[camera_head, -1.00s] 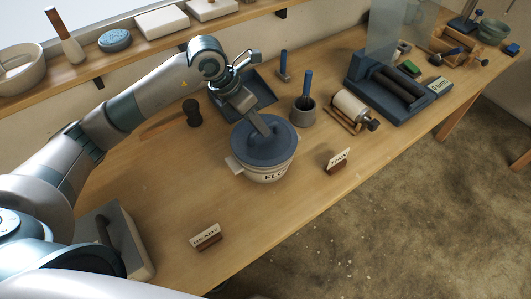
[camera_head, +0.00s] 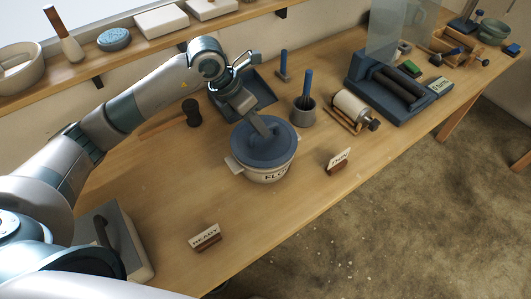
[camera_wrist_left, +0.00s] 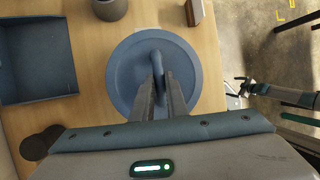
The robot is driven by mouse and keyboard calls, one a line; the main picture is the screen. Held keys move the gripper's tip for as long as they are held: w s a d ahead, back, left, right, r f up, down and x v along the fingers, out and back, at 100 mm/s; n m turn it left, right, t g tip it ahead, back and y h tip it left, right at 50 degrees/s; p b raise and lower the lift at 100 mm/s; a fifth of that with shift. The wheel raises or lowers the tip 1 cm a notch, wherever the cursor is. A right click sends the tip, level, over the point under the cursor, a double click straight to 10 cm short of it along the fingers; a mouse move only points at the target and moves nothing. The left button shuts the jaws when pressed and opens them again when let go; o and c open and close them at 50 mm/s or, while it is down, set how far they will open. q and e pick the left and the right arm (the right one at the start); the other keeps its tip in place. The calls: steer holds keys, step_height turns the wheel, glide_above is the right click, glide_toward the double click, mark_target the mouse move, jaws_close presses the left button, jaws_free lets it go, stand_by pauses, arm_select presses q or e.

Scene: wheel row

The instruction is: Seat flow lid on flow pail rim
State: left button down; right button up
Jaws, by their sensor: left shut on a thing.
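The flow lid (camera_head: 255,150) is a blue-grey disc with a raised bar handle. It lies over the top of the cream flow pail (camera_head: 262,174), covering its mouth, and looks about level. Whether a thin gap is left at the rim cannot be told. My left gripper (camera_head: 262,128) is shut on the lid's handle from above. In the left wrist view the fingers (camera_wrist_left: 162,98) close on the handle, and the round lid (camera_wrist_left: 128,75) hides the pail. A small dark gripper, apparently my right one (camera_wrist_left: 242,86), shows over the floor; its jaws are too small to read.
A blue tray (camera_head: 262,88) and dark mallet (camera_head: 193,112) lie behind the pail. A grey cup (camera_head: 302,116) and the TRIM sign (camera_head: 338,161) stand to its right. The READY sign (camera_head: 205,237) is in front. The table between READY and the pail is clear.

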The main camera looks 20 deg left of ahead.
arm_select(q)
steer(key=shift+f+b, duration=0.2)
steer(key=shift+b, duration=0.2)
stand_by(0.4)
stand_by(0.5)
steer(key=c, duration=1.9)
jaws_free()
steer(key=shift+p+v, duration=0.5)
steer(key=shift+v, duration=1.3)
steer(key=o, duration=0.5)
steer(key=shift+o, duration=0.2)
steer(key=o, duration=0.4)
